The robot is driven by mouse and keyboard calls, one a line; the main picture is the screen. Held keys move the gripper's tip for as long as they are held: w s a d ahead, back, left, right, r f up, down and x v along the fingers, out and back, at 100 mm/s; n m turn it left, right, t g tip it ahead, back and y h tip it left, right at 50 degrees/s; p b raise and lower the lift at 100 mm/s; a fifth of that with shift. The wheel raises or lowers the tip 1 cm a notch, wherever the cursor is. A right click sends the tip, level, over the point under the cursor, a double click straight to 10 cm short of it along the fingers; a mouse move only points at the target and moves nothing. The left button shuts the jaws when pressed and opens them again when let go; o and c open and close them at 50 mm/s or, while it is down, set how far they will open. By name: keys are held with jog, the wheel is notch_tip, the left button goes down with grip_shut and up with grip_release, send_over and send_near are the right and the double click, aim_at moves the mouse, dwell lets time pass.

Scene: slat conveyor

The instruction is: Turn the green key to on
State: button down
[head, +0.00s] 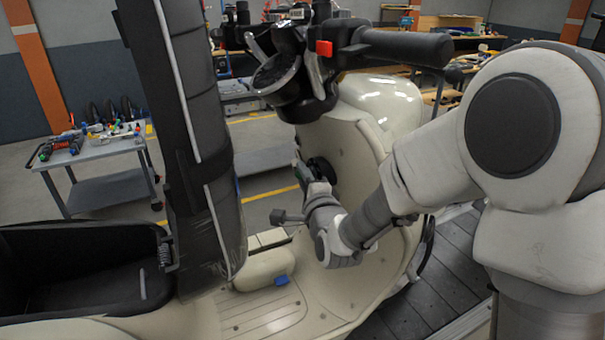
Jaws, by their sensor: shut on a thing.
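The cream scooter (345,255) stands upright with its front shield facing my arm. A dark round lock (322,169) sits on the inner face of the shield, below the handlebar. My gripper (307,176) is at this lock, shut on the green key. Only a small green bit of the key (303,171) shows between the fingers. The rest of the key is hidden, and its turn angle and any on mark cannot be made out.
The handlebar with its black grip (405,46) and a red switch (324,48) is above my gripper. The raised black seat (190,130) stands to the left, over an open storage bin (75,240). A tool cart (95,150) stands behind.

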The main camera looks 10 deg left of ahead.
jog(key=shift+f+b, duration=0.2)
jog(key=shift+b, duration=0.6)
jog(key=t+b, duration=0.2)
jog(key=b, duration=0.6)
jog(key=shift+m, duration=0.4)
jog(key=shift+r+t+b, duration=0.25)
jog(key=shift+t+b, duration=0.05)
jog(key=shift+b, duration=0.1)
jog(key=shift+f+t+b, duration=0.2)
jog(key=shift+t+b, duration=0.3)
jog(key=shift+b, duration=1.15)
jog(key=m+t+b, duration=0.1)
jog(key=b, duration=0.6)
jog(key=shift+r+t+y, duration=0.1)
jog(key=shift+t+y, duration=0.3)
jog(key=shift+r, duration=0.15)
jog(key=shift+f+m+t+b, duration=0.2)
jog(key=shift+m+t+b, duration=0.1)
jog(key=shift+b, duration=1.05)
jog(key=t+b, duration=0.1)
jog(key=b, duration=0.3)
jog(key=m+t+h+b, duration=0.1)
jog(key=b, duration=0.3)
jog(key=shift+r+m+t, duration=0.15)
jog(key=shift+m+t, duration=0.15)
